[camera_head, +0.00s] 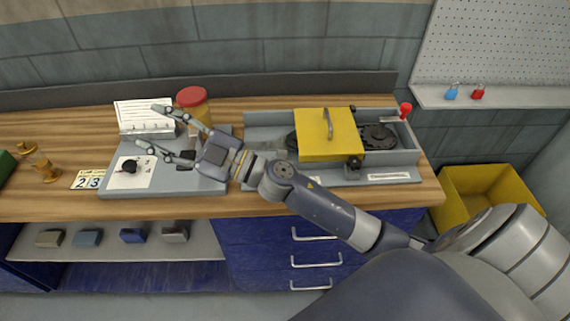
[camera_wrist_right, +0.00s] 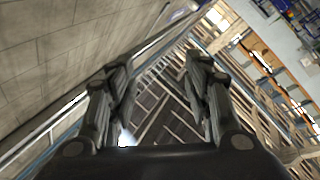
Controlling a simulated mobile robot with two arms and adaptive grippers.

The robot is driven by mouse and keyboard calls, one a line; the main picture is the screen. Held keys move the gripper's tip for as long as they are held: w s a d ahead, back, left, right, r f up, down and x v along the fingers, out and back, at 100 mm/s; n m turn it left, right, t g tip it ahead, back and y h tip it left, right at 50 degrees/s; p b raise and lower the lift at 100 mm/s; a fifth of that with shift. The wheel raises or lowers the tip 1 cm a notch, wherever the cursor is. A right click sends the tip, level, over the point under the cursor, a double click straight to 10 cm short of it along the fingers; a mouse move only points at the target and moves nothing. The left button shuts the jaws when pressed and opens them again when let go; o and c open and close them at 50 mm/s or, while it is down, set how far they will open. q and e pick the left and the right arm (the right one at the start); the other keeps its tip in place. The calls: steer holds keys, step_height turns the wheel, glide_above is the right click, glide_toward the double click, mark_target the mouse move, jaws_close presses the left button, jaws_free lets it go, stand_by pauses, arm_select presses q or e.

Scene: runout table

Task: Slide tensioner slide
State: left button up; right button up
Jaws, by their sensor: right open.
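My right gripper (camera_head: 150,124) is open and empty. It reaches left over a grey base plate (camera_head: 205,186) on the workbench, fingers apart. In the right wrist view my open fingers (camera_wrist_right: 157,78) frame only distant floor and shelving, no bench part. A grey machine (camera_head: 262,121) with a yellow hinged cover (camera_head: 327,146), a dark round wheel (camera_head: 379,136) and a red knob (camera_head: 405,109) stands right of the gripper. I cannot tell which part is the tensioner slide. My right arm hides part of the plate and the machine's left front. My left gripper is not in view.
A red-lidded jar (camera_head: 193,99) and a white sheet stand (camera_head: 145,116) are behind the gripper. A white card with a dark knob (camera_head: 131,171) lies on the plate. Brass pieces (camera_head: 44,170) are at left. A yellow bin (camera_head: 470,190) stands right of the bench.

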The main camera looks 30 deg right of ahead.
steer(key=s+a+f+n+g+y, duration=0.2)
steer(key=a+n+g+y, duration=0.1)
steer(key=a+n+g, duration=0.3)
steer(key=s+d+f+n+g+h, duration=0.1)
steer(key=d+f+n+g+h, duration=0.35)
steer(key=f+g, duration=0.25)
steer(key=d+f+m+g+h, duration=0.25)
steer(key=d+h, duration=0.45)
steer(key=d, duration=0.7)
steer(key=d+f+m+g+h, duration=0.1)
steer(key=d+f+m+h, duration=0.15)
steer(key=d+h, duration=0.7)
steer(key=d+f+y+p, duration=0.1)
steer(key=f, duration=0.2)
steer(key=d+f+y+p, duration=0.1)
steer(key=f, duration=0.2)
steer(key=d+f+y+p, duration=0.1)
steer(key=f+p, duration=0.1)
steer(key=f, duration=0.1)
steer(key=shift+w+d+f+m, duration=0.1)
steer(key=shift+w+d+m, duration=0.25)
steer(key=shift+f, duration=0.4)
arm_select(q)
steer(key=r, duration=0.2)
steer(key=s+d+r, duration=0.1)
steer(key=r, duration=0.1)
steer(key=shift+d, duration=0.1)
arm_select(e)
steer(key=shift+c, duration=0.5)
